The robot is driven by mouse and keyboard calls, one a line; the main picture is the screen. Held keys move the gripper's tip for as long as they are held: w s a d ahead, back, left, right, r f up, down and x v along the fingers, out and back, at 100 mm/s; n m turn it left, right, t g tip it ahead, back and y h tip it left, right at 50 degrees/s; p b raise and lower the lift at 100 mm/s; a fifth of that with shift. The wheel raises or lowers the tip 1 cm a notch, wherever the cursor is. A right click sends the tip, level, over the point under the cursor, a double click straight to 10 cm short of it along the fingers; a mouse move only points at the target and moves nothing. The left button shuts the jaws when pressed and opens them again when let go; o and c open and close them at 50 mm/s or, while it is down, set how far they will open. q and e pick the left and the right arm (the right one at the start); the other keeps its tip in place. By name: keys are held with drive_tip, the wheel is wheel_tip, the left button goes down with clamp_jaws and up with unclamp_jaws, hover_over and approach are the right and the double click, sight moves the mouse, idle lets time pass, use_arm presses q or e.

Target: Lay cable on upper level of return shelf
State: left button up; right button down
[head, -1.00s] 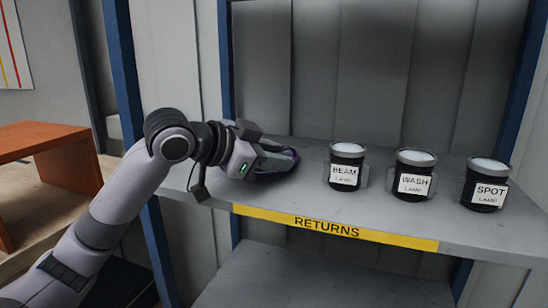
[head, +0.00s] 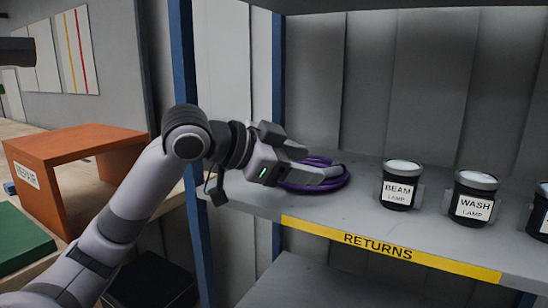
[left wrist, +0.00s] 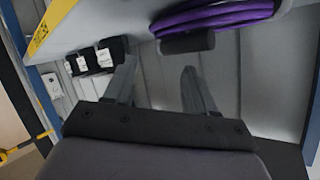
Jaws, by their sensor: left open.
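A purple cable coil (head: 346,181) lies flat on the upper grey shelf board (head: 345,212) of the return shelf, near its left end. My left gripper (head: 320,165) reaches in from the left, and its fingers overlap the coil in the head view. In the left wrist view the jaws (left wrist: 158,68) are apart with nothing between them. The purple loops (left wrist: 215,17) and a dark cylindrical piece (left wrist: 187,42) beside them show beyond the fingertips. Part of the coil is hidden behind the fingers in the head view. My right gripper is not in view.
A yellow RETURNS strip (head: 385,249) marks the board's front edge. BEAM (head: 398,186) and WASH (head: 474,197) lamps stand right of the coil, with a third at the picture's edge. A blue post (head: 187,60) stands left. A lower board (head: 330,285) lies beneath.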

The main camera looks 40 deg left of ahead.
use_arm(q)
drive_tip(key=b+v, duration=0.1)
drive_tip(key=v, duration=0.5)
drive_tip(key=shift+s, duration=0.25)
idle(0.4)
